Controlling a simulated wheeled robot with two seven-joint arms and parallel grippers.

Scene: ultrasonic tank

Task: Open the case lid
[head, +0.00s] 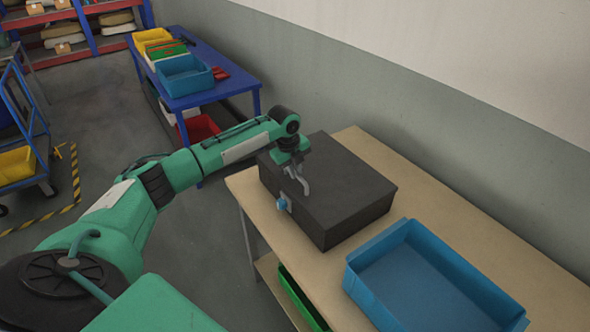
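The case (345,190) is a dark grey box on the wooden table, and its lid is down. A small light-blue latch or handle piece (283,204) shows on its front left side. My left gripper (301,187) is over the case's front edge, its grey fingers pointing down, just above and to the right of the blue piece. Whether the fingers touch the lid, and how far apart they are, is unclear at this angle. My wrist hides part of the case's far left corner. My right gripper is out of view.
A blue open tray (362,292) is at the right front of the wooden table (480,234). A green bin (298,300) sits on the shelf below. A wall runs behind the table. A blue table (232,92) with bins is further back, and a blue cart (40,180) stands far left.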

